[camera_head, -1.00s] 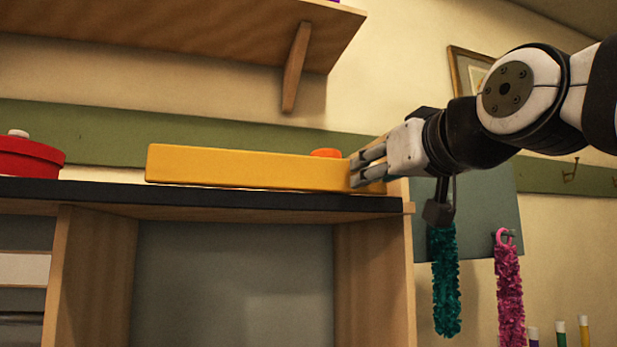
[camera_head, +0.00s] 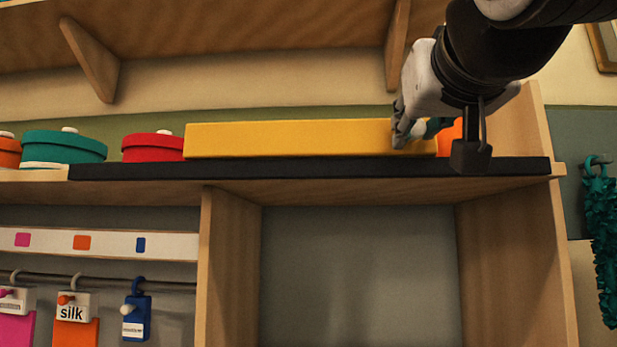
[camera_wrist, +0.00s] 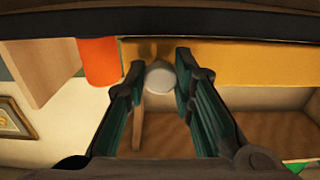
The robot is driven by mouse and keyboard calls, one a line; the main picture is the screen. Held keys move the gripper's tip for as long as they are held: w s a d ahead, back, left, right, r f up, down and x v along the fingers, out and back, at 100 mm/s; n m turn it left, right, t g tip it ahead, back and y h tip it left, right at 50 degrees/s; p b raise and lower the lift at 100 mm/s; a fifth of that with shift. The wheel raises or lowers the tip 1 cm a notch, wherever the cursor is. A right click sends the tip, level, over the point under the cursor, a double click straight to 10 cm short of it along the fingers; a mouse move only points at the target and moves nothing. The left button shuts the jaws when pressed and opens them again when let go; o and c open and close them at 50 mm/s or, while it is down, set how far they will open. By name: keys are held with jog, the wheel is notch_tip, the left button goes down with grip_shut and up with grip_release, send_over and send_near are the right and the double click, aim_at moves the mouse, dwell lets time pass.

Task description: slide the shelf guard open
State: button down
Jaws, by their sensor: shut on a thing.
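The shelf guard is a long yellow bar (camera_head: 290,139) standing along the black front strip (camera_head: 320,168) of the shelf. Its left end is in front of or close beside a red round box. The strip is bare to the right of the guard. My gripper (camera_head: 408,132) is at the guard's right part, shut on a pale round knob (camera_wrist: 160,77) on its front. The wrist view shows the knob between both fingertips, with the yellow guard (camera_wrist: 255,65) behind it. An orange object (camera_head: 451,131) shows just past the guard's right end, partly hidden by my gripper.
Red (camera_head: 152,146) and teal (camera_head: 64,146) lidded boxes stand left of the guard. A wooden end panel (camera_head: 536,130) rises at the shelf's right end. An upper wooden shelf (camera_head: 250,38) with brackets hangs above. Tagged items hang from a rail below left.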

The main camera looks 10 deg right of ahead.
jog(key=a, duration=0.2)
jog(key=w+a, duration=0.1)
jog(key=a+b, duration=0.1)
jog(key=a, duration=0.1)
jog(key=shift+w+a, duration=0.3)
jog(key=shift+w, duration=0.05)
jog(key=shift+a, duration=0.55)
jog(key=shift+r, duration=0.1)
jog(key=c, duration=1.3)
grip_release()
jog(key=shift+c, duration=0.2)
send_near(360, 137)
jog(key=v, duration=0.5)
jog(key=shift+s+d+r, duration=0.15)
jog(key=shift+s+d, duration=0.15)
jog(key=shift+s, duration=0.1)
